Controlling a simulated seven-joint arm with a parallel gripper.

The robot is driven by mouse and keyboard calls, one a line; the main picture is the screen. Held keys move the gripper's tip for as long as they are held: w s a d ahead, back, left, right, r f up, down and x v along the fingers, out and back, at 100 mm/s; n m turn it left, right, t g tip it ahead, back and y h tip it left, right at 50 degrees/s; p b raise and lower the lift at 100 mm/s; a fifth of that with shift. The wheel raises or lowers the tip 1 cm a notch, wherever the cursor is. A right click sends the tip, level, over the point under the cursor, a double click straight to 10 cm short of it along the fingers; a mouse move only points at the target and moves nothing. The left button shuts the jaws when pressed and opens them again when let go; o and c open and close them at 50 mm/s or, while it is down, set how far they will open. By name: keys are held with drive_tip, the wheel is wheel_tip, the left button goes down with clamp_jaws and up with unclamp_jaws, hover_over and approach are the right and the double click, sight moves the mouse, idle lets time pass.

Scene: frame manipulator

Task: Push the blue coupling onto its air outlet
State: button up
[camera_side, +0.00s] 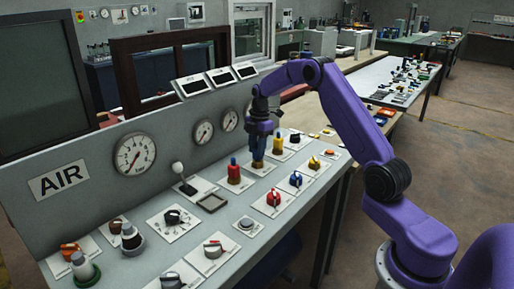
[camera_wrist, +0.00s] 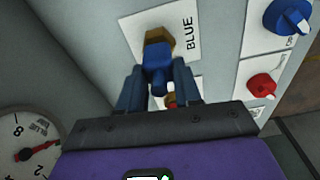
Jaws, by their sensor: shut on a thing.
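My gripper (camera_side: 259,144) is shut on the blue coupling and points down at the panel. In the wrist view the blue coupling (camera_wrist: 157,58) sits between the two dark fingers (camera_wrist: 158,92). Its far end is at a brass air outlet (camera_wrist: 160,37) on a white plate marked BLUE. In the side view the brass outlet (camera_side: 257,164) shows just under the fingers, in line with the coupling, which the fingers largely cover. The coupling looks upright. I cannot tell how far it is seated on the outlet.
A red coupling (camera_side: 233,170) stands to the left and a yellow one (camera_side: 278,143) to the right. Red, blue and yellow knobs (camera_side: 295,180) are on plates nearer the front. A pressure gauge (camera_side: 135,153) and AIR sign (camera_side: 58,181) are on the upright back panel.

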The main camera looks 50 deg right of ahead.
drive_tip(key=shift+f, duration=0.35)
idle(0.3)
drive_tip(key=o, duration=1.1)
drive_tip(key=shift+o, duration=0.2)
wheel_tip(320, 180, up, 17)
drive_tip(key=d, duration=0.1)
drive_tip(key=shift+d+r, duration=0.15)
drive_tip(key=shift+d, duration=0.25)
